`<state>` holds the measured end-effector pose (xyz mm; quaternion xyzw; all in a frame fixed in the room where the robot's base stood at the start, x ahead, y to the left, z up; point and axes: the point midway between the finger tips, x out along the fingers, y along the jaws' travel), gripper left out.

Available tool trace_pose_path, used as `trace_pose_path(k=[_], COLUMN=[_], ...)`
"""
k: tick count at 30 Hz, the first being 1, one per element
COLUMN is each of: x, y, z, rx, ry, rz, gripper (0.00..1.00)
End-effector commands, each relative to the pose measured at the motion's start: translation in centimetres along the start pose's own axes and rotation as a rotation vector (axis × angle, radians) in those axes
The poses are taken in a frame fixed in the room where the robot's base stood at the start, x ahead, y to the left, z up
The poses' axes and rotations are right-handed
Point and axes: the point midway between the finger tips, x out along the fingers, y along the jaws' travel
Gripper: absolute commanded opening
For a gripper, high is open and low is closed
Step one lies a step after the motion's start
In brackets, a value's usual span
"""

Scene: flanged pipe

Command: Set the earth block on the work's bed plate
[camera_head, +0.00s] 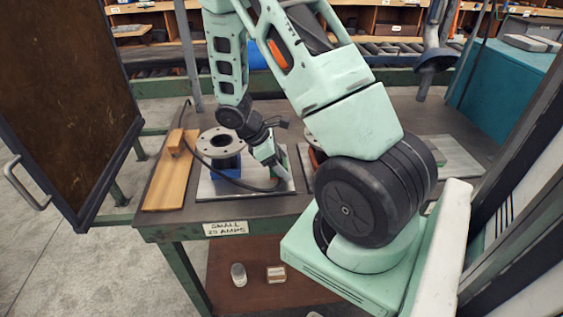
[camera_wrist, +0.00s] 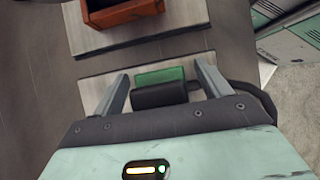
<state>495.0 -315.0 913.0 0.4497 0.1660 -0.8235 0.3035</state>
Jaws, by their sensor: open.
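The earth block, black with a green part, shows in the wrist view (camera_wrist: 160,94) on the pale bed plate (camera_wrist: 95,88), between my fingers. A black cable (camera_wrist: 240,88) runs off beside it to the right. My gripper (camera_wrist: 163,82) is open, one finger on each side of the block, with gaps visible. In the head view my gripper (camera_head: 275,168) is low over the right part of the bed plate (camera_head: 230,188) that carries the flanged pipe (camera_head: 220,143) on a blue support (camera_head: 224,168). The block is mostly hidden there, with some green (camera_head: 282,156) showing.
A second plate (camera_wrist: 95,38) with an orange-red support (camera_wrist: 122,14) lies beyond the first. A wooden board (camera_head: 168,180) lies left of the bed plate, and the cable (camera_head: 215,172) loops past it. A dark hinged panel (camera_head: 70,100) stands left of the table.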

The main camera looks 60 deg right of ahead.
Motion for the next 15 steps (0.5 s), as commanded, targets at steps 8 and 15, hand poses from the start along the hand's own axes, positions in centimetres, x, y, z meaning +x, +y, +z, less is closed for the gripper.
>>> trace_pose_path(k=[8,15], x=[-2.9,-6.5], y=[0.1,0.1], z=[1.8,4.2], rx=[0.003,0.004], ry=[0.003,0.003], rz=[0.004,0.003], gripper=[0.76,0.76])
